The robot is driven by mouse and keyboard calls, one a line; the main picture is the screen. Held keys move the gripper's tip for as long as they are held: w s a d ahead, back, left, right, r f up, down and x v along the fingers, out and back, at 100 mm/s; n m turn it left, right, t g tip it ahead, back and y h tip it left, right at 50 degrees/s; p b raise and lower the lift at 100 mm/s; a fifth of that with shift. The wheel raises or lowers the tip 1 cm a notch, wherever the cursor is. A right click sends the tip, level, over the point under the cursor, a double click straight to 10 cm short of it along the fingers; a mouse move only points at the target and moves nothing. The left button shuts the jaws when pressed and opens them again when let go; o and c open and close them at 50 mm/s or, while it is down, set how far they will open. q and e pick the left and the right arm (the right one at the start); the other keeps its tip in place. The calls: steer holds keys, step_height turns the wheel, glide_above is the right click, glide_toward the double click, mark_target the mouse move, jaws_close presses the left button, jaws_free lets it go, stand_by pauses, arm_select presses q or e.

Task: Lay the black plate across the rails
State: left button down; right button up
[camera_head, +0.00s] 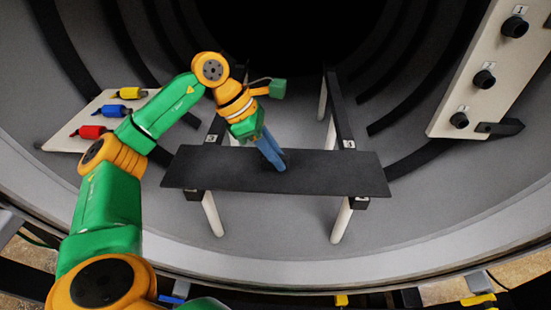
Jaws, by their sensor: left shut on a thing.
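The black plate (335,174) is a long flat rectangle in the middle of the head view. It lies crosswise over the front part of the two dark rails, the left rail (216,130) and the right rail (338,110). Both plate ends reach past the rails. I cannot tell whether it rests on them or is held slightly above. My left gripper (277,164) comes down from above with its blue fingers at the plate's middle, shut on the plate. The fingertips' exact grip is hard to see. My right gripper is not in view.
White posts (341,220) hold up the rails inside the round grey chamber. A pale board (72,133) with yellow, blue and red handled pieces is at the left. A pale panel (490,75) with black knobs is at the upper right. The chamber's front rim (330,272) runs along the bottom.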

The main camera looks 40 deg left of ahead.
arm_select(q)
steer(key=shift+w+a+r+p, duration=0.1)
steer(key=shift+w+a+p, duration=0.2)
steer(key=shift+w, duration=0.2)
steer(key=shift+w+a+p, duration=0.2)
steer(key=shift+w+a, duration=0.05)
steer(key=shift+w, duration=0.25)
step_height(320, 180, down, 4)
steer(key=b, duration=0.2)
steer(key=shift+w+a+r+b, duration=0.15)
steer(key=shift+r+b, duration=0.05)
steer(key=shift+b, duration=0.15)
steer(key=shift+f+b, duration=0.65)
steer(key=shift+f, duration=0.2)
steer(key=shift+f+b, duration=0.3)
steer(key=shift+f, duration=0.1)
steer(key=c, duration=0.8)
jaws_free()
steer(key=shift+o, duration=0.4)
steer(key=v, duration=0.7)
steer(key=shift+s+r, duration=0.1)
steer(key=shift+s, duration=0.15)
